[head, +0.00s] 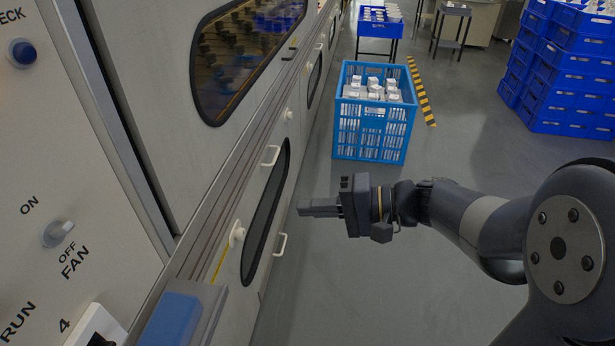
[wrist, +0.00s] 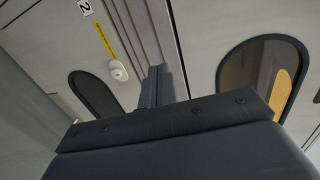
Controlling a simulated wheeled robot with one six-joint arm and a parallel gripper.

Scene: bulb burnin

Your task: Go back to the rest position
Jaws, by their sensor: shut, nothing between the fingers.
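My gripper (head: 318,207) is shut and empty. It points left toward the long grey cabinet (head: 250,120) and stands in the air a little apart from it, level with a dark oval window (head: 266,212) in the cabinet's lower side. My arm reaches in from the right of the head view. In the wrist view my gripper's fingers (wrist: 156,84) show as a dark upright block, with the cabinet wall behind them.
White handles (head: 280,244) stick out from the cabinet. A blue crate (head: 375,120) of white boxes stands on the floor ahead. Stacked blue crates (head: 565,65) stand at right. Grey floor between is clear.

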